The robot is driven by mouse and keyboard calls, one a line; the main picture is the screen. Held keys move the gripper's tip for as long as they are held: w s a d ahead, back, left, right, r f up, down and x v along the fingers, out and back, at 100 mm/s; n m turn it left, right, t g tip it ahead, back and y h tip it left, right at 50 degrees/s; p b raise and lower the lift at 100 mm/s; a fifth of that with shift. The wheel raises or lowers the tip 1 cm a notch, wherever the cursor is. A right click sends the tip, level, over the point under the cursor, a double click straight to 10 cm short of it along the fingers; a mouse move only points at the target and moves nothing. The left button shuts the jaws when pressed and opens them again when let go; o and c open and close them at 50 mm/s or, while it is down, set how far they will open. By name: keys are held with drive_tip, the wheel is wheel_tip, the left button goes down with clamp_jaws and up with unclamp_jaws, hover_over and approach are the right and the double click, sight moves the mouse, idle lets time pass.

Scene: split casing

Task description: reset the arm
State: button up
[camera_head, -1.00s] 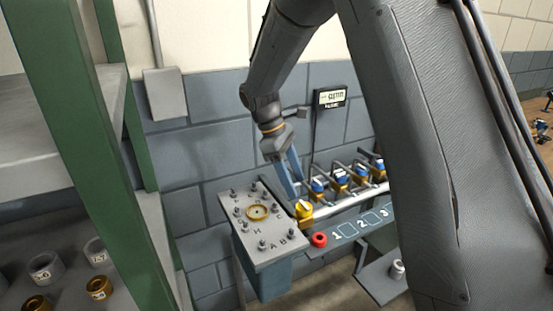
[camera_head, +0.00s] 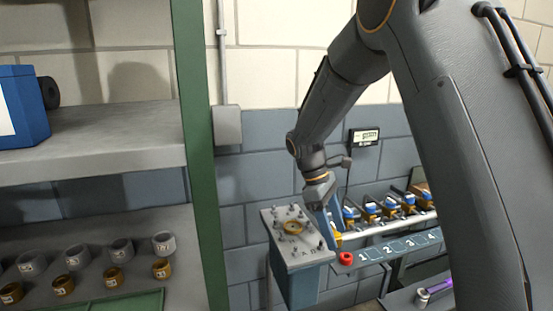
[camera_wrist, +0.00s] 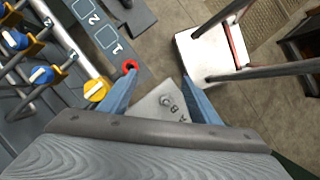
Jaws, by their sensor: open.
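My gripper (camera_head: 333,217) hangs from my grey arm at the centre right of the head view, by the right edge of the lettered pedestal (camera_head: 280,221). Its two blue fingers (camera_wrist: 155,92) show spread apart in the wrist view, with nothing between them but a corner of the pedestal and the floor. A yellow knob (camera_wrist: 96,90) and a red button (camera_wrist: 130,66) lie just left of the left finger in the wrist view. The gripper partly hides the yellow knob in the head view.
A green-framed shelf (camera_head: 196,150) stands at left with a blue box (camera_head: 20,106) on top and several grey and brass rings below. Blue-handled valves (camera_head: 371,208) line the wall bench with numbered squares. A small display (camera_head: 364,137) hangs above. The wrist view shows a white-seated chair (camera_wrist: 208,52).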

drive_tip(key=s+d+f+m+t+y+b, duration=0.1)
drive_tip(key=s+d+f+m+y, duration=0.1)
drive_tip(key=s+m, duration=0.4)
drive_tip(key=s+d+f+m+t+y+b, duration=0.1)
drive_tip(key=s+m, duration=0.5)
drive_tip(key=s, duration=0.7)
drive_tip(key=shift+s+d+f+t+y, duration=0.15)
drive_tip(key=shift+d+f+t+y, duration=0.35)
drive_tip(key=shift+f+t, duration=0.3)
